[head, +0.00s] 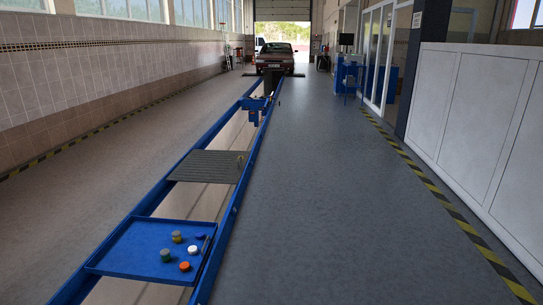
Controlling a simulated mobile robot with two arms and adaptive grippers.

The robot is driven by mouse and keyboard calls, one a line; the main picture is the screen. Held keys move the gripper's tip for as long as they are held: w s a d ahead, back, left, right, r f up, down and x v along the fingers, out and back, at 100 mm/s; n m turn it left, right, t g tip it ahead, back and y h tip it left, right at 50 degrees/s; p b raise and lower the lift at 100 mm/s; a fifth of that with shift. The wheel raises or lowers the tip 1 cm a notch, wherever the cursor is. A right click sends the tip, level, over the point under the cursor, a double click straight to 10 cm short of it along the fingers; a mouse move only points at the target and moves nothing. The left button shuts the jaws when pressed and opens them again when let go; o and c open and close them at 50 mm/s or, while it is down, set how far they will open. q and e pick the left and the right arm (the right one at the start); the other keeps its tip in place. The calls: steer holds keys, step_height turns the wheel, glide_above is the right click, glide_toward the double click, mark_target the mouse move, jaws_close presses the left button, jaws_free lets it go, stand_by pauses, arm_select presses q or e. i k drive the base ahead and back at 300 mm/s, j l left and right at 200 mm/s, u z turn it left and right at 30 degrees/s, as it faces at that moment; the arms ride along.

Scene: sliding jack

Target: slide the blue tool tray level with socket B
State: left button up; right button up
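The blue tool tray (128,247) lies across the blue-railed pit at the lower left of the head view, near me. Several small round items stand on it, including an orange one (184,266), a white one (192,249) and a green one (166,255). A dark thin part lies along the tray's right side; I cannot tell whether it is a handle. The right rail (238,197) runs on past the tray. No label for socket B is readable. Neither of my grippers is in view.
A grey ribbed plate (208,166) bridges the pit beyond the tray. Farther on is a blue jack-like unit (257,104), then a red car (275,58). Grey floor (330,200) is free to the right, up to white panels (485,120).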

mark_target(132, 252)
steer(key=i, duration=1.8)
steer(key=i+u, duration=0.2)
steer(key=i, duration=0.3)
steer(key=i+l+u, duration=0.1)
steer(key=i+u, duration=0.15)
steer(key=i, duration=0.3)
steer(key=i+l+u, duration=0.2)
steer(key=i, duration=0.3)
